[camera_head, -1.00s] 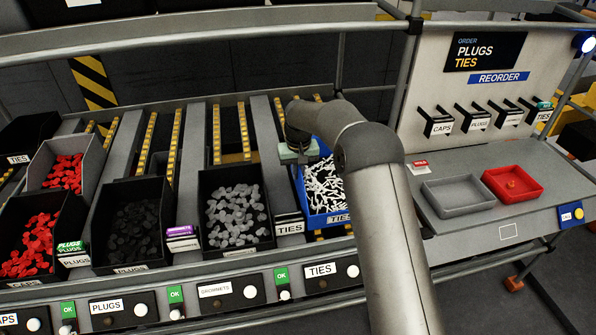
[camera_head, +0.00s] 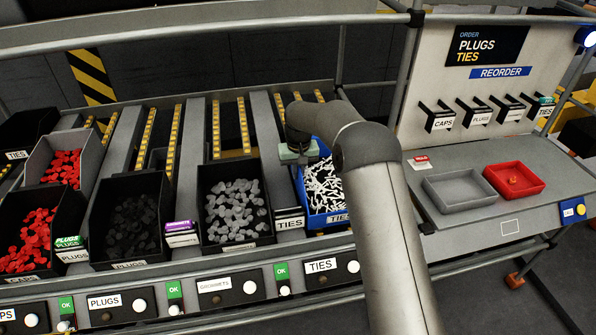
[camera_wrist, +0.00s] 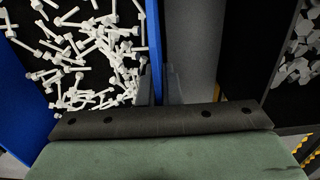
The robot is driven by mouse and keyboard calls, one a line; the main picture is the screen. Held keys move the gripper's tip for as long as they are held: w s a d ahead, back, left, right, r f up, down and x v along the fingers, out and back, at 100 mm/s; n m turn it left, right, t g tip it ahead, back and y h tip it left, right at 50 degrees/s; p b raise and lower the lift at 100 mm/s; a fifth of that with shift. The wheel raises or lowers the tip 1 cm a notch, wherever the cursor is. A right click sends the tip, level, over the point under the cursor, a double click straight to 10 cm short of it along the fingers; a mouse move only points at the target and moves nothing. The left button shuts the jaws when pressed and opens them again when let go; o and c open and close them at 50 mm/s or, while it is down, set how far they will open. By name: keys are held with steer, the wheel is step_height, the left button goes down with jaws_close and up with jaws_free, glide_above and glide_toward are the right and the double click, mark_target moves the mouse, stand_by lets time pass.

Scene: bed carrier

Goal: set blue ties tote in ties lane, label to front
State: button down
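The blue ties tote (camera_head: 313,221) holds white cable-tie-like pieces and sits in the rightmost lane, above the TIES lane plate (camera_head: 321,266). Its TIES label (camera_head: 338,217) faces the front. My gripper (camera_head: 300,153) is at the tote's back left. In the wrist view, the tote's blue side wall (camera_wrist: 154,40) runs down to my gripper (camera_wrist: 160,88), with a finger on each side of it. The fingers appear shut on this wall; their tips are partly hidden. My arm covers the tote's right side in the head view.
A black bin of grey pieces (camera_head: 205,222) stands in the lane to the left, with a lane divider (camera_head: 270,150) between. Farther left are bins of black and red parts. A grey tray (camera_head: 458,190) and red tray (camera_head: 535,177) lie on the right bench.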

steer(key=shift+w+f+b, duration=0.1)
steer(key=shift+f+b, duration=0.4)
steer(key=shift+f, duration=0.35)
steer(key=c, duration=1.6)
jaws_free()
steer(key=shift+o, duration=0.3)
steer(key=shift+f, duration=0.15)
step_height(320, 180, up, 18)
steer(key=s+b, duration=0.1)
steer(key=shift+s+d+f+b, duration=0.15)
steer(key=shift+f+b, duration=0.05)
steer(key=shift+b, duration=0.15)
steer(key=s+d+m, duration=0.1)
steer(key=s+d, duration=0.4)
steer(key=s, duration=0.5)
steer(key=s+d, duration=0.6)
steer(key=s, duration=0.3)
steer(key=s+d+m, duration=0.1)
steer(key=s+d, duration=0.4)
steer(key=s, duration=0.5)
steer(key=s+d+f, duration=0.1)
steer(key=s+f, duration=0.2)
steer(key=s, duration=0.3)
steer(key=s+d+f+m, duration=0.1)
steer(key=s+d+f, duration=0.1)
steer(key=s, duration=0.4)
steer(key=shift+s+f, duration=0.4)
steer(key=shift+f, duration=0.35)
